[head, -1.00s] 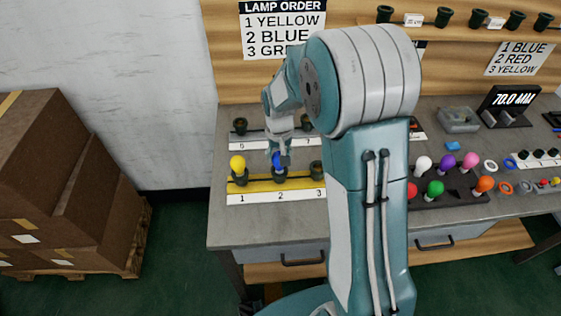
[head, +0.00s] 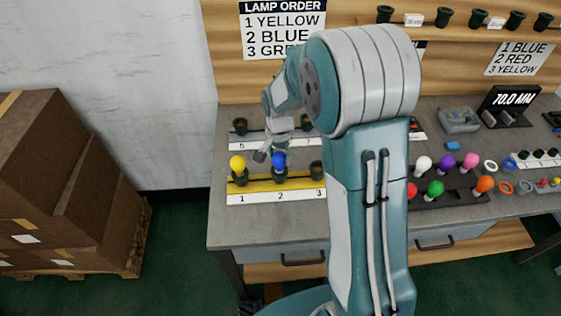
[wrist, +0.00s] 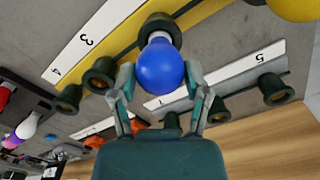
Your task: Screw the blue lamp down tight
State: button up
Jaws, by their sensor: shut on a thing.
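The blue lamp (head: 279,160) stands in the socket marked 2 on the yellow strip (head: 262,186). In the wrist view its round blue bulb (wrist: 161,66) and white neck (wrist: 160,37) show, with the neck at the mouth of the dark socket (wrist: 157,24). My gripper (wrist: 160,80) is shut on the blue lamp, one finger on each side of the bulb. In the head view my gripper (head: 268,152) is at the lamp, partly behind it. How deep the neck sits is hard to tell.
A yellow lamp (head: 237,163) stands in socket 1, close on the left. Socket 3 (head: 316,171) looks empty. Empty sockets (head: 240,127) stand in the row behind. Several loose lamps (head: 448,161) and rings are on the right of the bench.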

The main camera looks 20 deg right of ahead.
jog(key=shift+m, duration=0.6)
jog(key=m, duration=0.4)
jog(key=shift+m, duration=0.3)
